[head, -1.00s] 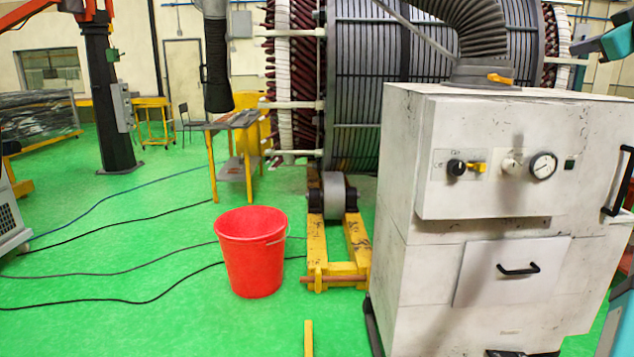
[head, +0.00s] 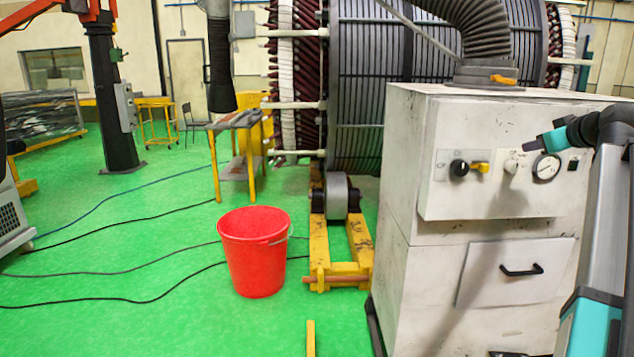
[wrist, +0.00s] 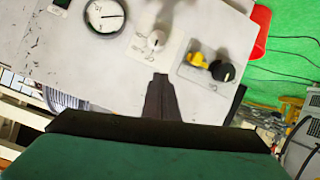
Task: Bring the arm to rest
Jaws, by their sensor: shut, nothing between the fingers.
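My gripper (wrist: 159,82) shows in the wrist view as two dark fingers close together, with nothing between them. In the head view its small dark tip (head: 528,147) points left, in front of the upper panel of the white cabinet (head: 407,270). My grey and teal arm rises along the right edge of that view and bends left at the top. The wrist view shows the cabinet's gauge (wrist: 104,16), a pale knob (wrist: 154,42) and a black knob (wrist: 222,70) beyond the fingers. I cannot tell how far the fingertips are from the panel.
A red bucket (head: 254,255) stands on the green floor, left of a yellow roller stand (head: 318,250). The large stator (head: 385,80) is behind, and a thick hose (head: 475,30) rises from the cabinet top. Dark cables cross the left floor, with clear patches between them.

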